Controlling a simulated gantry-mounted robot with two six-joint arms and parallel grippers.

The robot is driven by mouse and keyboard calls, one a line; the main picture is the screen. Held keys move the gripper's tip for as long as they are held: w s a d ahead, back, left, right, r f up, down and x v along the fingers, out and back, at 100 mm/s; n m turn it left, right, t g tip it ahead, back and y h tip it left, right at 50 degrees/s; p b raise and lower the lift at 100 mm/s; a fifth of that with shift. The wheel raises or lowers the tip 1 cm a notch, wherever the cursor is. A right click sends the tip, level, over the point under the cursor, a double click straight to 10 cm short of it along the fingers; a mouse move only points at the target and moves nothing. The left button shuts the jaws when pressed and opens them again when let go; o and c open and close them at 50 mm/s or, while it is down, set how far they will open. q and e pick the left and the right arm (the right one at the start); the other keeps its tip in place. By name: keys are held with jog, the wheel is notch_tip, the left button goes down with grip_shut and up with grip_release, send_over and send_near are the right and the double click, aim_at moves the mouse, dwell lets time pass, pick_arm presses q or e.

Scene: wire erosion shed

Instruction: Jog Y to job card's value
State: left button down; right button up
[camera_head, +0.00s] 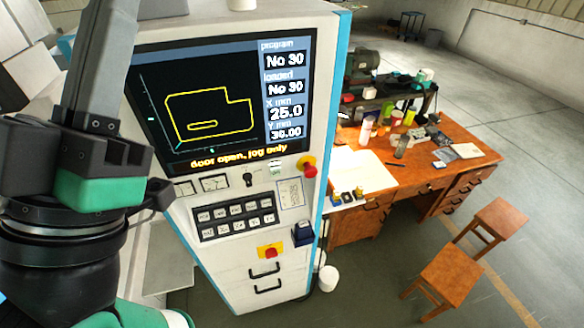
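The control console (329,60) carries a lit screen (215,95) with a yellow outline drawing. The Y mm field (287,132) seems to read 36.00, though its digits are blurred; the X mm field (286,112) reads 25.0. A yellow line says "door open, jog only". Below are two rows of push buttons (238,217), whose labels are too small to read surely. A small printed card (291,193) is fixed right of the buttons; its text is illegible. One of my arms covers the left side of the picture; no gripper fingertips show on it. My other gripper is out of view.
A red emergency stop (309,169) sits under the screen's right corner, and a red switch on a yellow plate (270,251) below the buttons. A dark blue box (303,233) is on the console's right edge. A cluttered wooden desk (410,175) and stools (450,275) stand right.

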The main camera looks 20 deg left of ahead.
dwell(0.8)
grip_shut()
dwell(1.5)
